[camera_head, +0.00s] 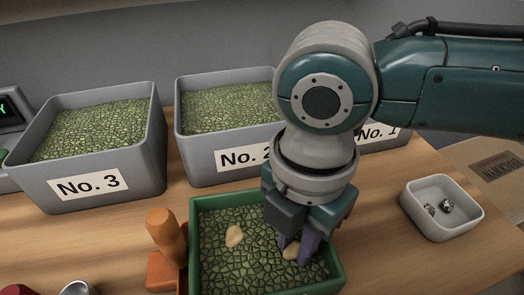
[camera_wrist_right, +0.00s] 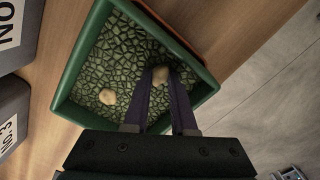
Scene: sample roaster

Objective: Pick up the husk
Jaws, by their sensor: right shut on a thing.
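A green tray (camera_head: 195,222) holds a bed of green beans, and two pale tan husks lie in it. One husk (camera_head: 235,236) lies loose at the left of the bed; it also shows in the right wrist view (camera_wrist_right: 107,97). My right gripper (camera_head: 297,252) reaches down into the tray from above. Its dark purple fingers are shut on the other husk (camera_head: 292,252), which shows between the fingertips in the right wrist view (camera_wrist_right: 160,74). That husk is still down at the level of the beans. My left gripper is in neither view.
Grey bins labelled No. 3 (camera_head: 150,172), No. 2 (camera_head: 200,170) and No. 1 (camera_head: 395,136) stand behind the tray. A small white dish (camera_head: 415,212) with dark bits is at the right. An orange-handled tool (camera_head: 166,236) stands left of the tray.

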